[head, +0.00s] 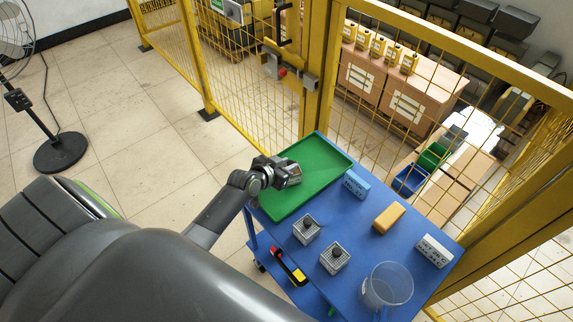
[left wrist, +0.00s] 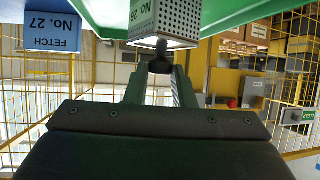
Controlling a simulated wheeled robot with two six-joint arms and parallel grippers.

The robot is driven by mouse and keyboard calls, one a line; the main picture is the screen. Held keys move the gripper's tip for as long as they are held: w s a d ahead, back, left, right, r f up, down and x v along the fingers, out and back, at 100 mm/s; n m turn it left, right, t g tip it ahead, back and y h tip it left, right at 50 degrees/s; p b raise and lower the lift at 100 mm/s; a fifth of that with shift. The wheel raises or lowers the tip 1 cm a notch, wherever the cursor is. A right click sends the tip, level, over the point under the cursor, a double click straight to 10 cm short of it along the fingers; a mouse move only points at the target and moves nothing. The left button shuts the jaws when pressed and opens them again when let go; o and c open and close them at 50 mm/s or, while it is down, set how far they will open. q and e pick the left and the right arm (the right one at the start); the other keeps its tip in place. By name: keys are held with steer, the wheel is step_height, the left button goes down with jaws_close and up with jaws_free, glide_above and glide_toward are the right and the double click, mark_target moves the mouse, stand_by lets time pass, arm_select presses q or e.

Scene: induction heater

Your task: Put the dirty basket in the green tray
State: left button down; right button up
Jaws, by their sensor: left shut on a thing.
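The green tray (head: 318,158) lies on the far left part of the blue cart top. My left gripper (head: 294,174) is over this tray, its arm coming in from the left. That view looks upside down, and the tray's green edge (left wrist: 232,12) shows beside the basket. In the head view the held basket is mostly hidden by the gripper. Whether it touches the tray bottom cannot be told. My right gripper is out of view.
Two more baskets with dark knobs (head: 307,229) (head: 335,258) stand on the cart. A blue sign block (head: 355,184), a yellow block (head: 389,217), a white block (head: 434,250) and a clear beaker (head: 388,287) share the top. Yellow mesh fence (head: 240,75) stands behind.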

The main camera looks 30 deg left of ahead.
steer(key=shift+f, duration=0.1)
arm_select(q)
steer(key=c, duration=1.6)
jaws_free()
steer(key=shift+f, duration=0.15)
steer(key=shift+c, duration=0.2)
steer(key=o, duration=0.4)
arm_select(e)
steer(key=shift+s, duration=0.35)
arm_select(q)
steer(key=shift+r, duration=0.2)
steer(key=v, duration=1.2)
steer(key=shift+b, duration=0.35)
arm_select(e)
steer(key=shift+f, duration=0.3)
arm_select(q)
steer(key=shift+f, duration=0.15)
